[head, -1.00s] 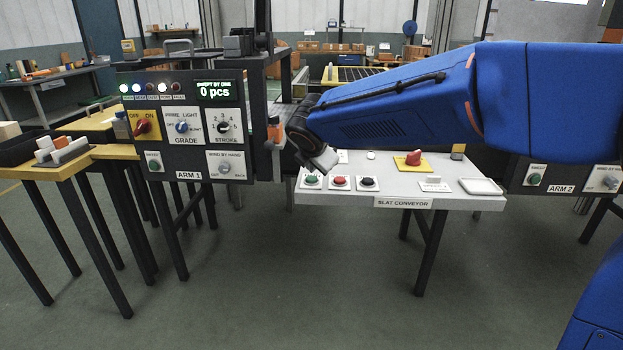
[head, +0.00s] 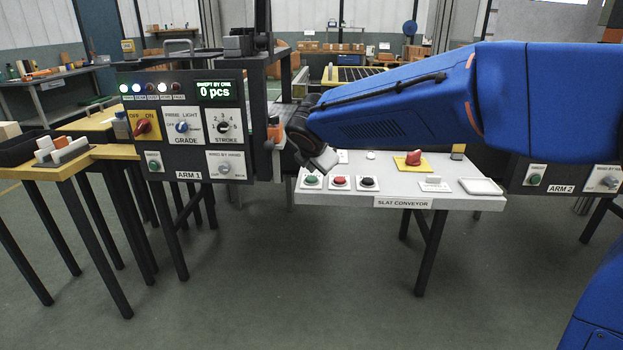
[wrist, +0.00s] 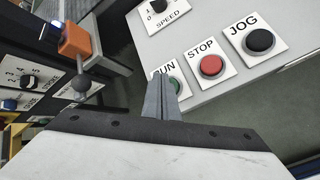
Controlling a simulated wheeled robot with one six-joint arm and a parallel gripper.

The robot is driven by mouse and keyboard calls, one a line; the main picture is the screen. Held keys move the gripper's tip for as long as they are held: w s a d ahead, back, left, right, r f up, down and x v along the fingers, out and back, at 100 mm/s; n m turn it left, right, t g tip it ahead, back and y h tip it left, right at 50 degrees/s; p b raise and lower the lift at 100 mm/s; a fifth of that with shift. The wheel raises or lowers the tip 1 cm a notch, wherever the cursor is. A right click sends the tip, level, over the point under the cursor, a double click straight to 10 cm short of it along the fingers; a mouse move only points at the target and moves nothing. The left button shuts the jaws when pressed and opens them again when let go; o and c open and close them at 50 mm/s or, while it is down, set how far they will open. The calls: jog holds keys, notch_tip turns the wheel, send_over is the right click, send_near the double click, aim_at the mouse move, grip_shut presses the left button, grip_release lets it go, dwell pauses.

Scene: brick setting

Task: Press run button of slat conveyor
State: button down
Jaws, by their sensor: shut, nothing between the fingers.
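The slat conveyor panel (head: 460,202) is a light grey slanted board with a "SLAT CONVEYOR" label. The green run button (head: 311,180) is at its left front corner. In the wrist view the run button (wrist: 175,85) is partly hidden behind my gripper (wrist: 161,82), whose fingers are shut and empty, pointing at it. Whether the fingertips touch the button cannot be told. In the head view my gripper (head: 327,160) is just above the run button. The red stop button (head: 339,181) and the black jog button (head: 368,183) are to its right.
The ARM 2 panel (head: 575,178) is at the right.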

jog(key=shift+f, duration=0.25)
jog(key=shift+f, duration=0.15)
